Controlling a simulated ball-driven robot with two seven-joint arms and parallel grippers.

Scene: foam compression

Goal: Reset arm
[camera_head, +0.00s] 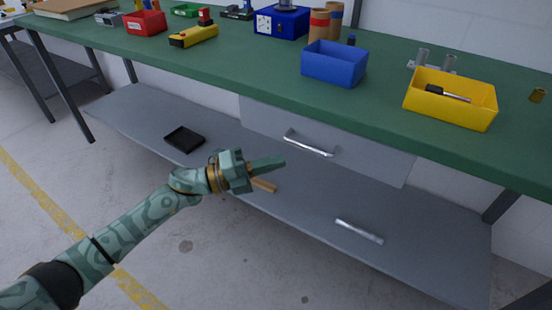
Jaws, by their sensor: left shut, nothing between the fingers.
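My left arm comes in from the lower left. My left gripper (268,164) is shut and empty, pointing right in front of the workbench, at about the height of the drawer (350,148) in the picture. It appears to touch nothing. My right gripper is not in view.
The green bench top (250,62) holds a blue bin (333,64), a yellow bin (450,98), a red bin (145,23) and a yellow tool (193,36). The lower grey shelf (290,215) carries a black tray (184,139) and a metal bar (359,231). Floor in front is clear.

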